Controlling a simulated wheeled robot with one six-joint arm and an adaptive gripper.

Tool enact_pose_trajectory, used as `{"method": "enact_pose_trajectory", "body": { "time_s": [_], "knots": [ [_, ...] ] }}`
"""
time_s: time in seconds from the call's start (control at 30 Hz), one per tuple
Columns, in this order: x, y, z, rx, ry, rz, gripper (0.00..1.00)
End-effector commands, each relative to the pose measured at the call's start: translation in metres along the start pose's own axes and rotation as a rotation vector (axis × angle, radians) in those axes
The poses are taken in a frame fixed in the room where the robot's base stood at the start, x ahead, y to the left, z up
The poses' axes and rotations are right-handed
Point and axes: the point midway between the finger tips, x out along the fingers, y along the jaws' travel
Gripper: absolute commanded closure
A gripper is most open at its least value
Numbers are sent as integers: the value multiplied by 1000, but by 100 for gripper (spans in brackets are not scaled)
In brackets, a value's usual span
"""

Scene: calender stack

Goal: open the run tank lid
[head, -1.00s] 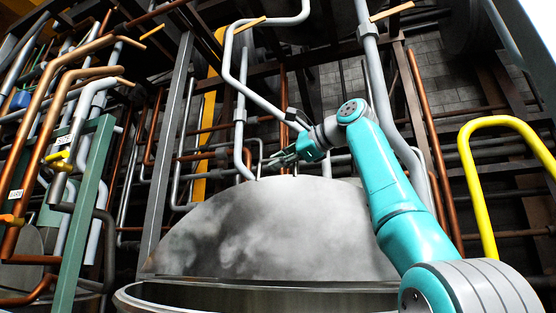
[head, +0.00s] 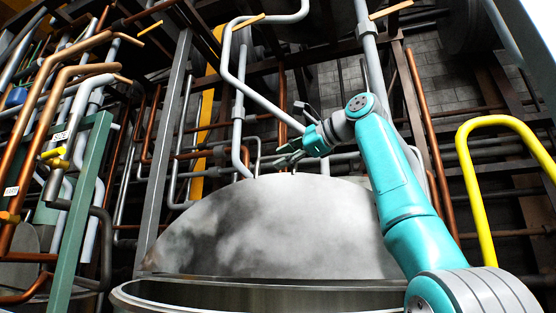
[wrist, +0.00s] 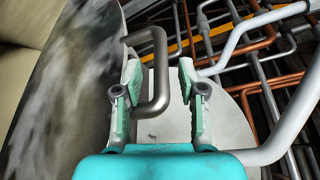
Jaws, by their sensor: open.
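The grey run tank lid (head: 275,230) stands steeply raised behind the tank rim (head: 200,299) in the head view, with a dark gap along its lower edge. It fills the left of the wrist view (wrist: 65,95). A grey bar handle (wrist: 159,70) sticks out from the lid's face in the wrist view. My gripper (wrist: 158,75) is open. The handle's bar lies between its two fingers, apart from the right one; contact with the left is unclear. In the head view my gripper (head: 287,155) is just above the lid's top edge, and the handle is hidden.
Grey and copper pipes crowd behind the lid; a grey pipe (wrist: 275,145) runs close to my right finger in the wrist view. A yellow rail (head: 475,190) stands at the right. A green post (head: 82,210) and valve piping stand at the left.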

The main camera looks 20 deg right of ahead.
Motion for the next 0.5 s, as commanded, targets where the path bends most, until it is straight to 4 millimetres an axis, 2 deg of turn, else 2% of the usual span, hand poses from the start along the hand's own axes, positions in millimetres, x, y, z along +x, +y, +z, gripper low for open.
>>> {"method": "enact_pose_trajectory", "body": {
  "time_s": [0.03,0.2,0.33,0.5],
  "knots": [
    [-12,-3,-2,-3,7,-8,59],
    [-36,-2,-2,-3,8,-7,59],
    [-46,-2,-2,-2,7,-7,59],
    [-49,-2,-1,-2,5,-5,59]
  ]
}}
